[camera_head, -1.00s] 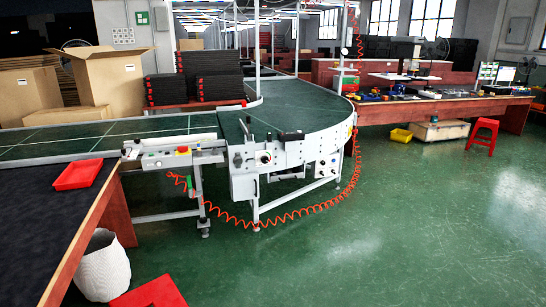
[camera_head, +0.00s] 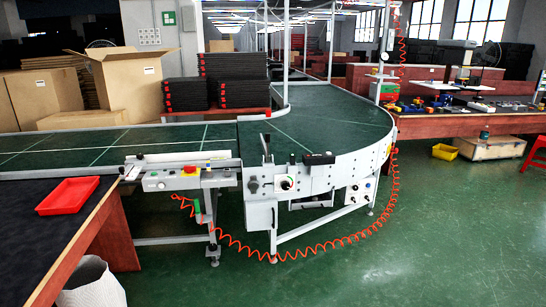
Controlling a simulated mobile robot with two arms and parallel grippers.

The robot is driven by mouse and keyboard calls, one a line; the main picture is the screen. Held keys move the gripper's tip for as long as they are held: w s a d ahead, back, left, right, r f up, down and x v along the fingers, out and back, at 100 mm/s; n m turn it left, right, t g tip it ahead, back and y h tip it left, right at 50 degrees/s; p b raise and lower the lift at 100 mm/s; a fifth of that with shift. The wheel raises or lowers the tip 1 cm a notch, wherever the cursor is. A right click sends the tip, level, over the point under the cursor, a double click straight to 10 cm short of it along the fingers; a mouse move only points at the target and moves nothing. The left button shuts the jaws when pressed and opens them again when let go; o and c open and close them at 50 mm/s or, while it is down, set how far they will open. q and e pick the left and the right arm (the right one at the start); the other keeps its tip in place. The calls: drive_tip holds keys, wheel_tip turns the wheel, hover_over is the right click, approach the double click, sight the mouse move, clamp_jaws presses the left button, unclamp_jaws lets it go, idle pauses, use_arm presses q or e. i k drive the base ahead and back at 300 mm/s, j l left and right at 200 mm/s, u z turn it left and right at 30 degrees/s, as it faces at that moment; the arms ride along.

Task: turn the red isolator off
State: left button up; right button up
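The curved conveyor (camera_head: 330,115) with its green belt stands in the middle. On its grey side panel is a round white dial (camera_head: 286,183) with a dark and reddish centre; its switch position is too small to read. A control strip (camera_head: 172,178) left of it carries a red knob on a yellow base (camera_head: 190,170) and a small green button. I cannot tell for certain which of these is the red isolator. Neither of my grippers shows.
A dark table (camera_head: 40,235) with a red tray (camera_head: 68,195) fills the lower left, with a white bin (camera_head: 92,285) beside it. An orange coiled hose (camera_head: 300,254) hangs below the conveyor to the floor. The green floor in front is clear.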

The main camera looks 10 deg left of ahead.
sight(191, 169)
drive_tip(key=i+u, duration=0.35)
drive_tip(key=i+l+u, duration=0.2)
drive_tip(key=i+u, duration=0.15)
drive_tip(key=i+l+u, duration=0.3)
drive_tip(key=i, duration=0.05)
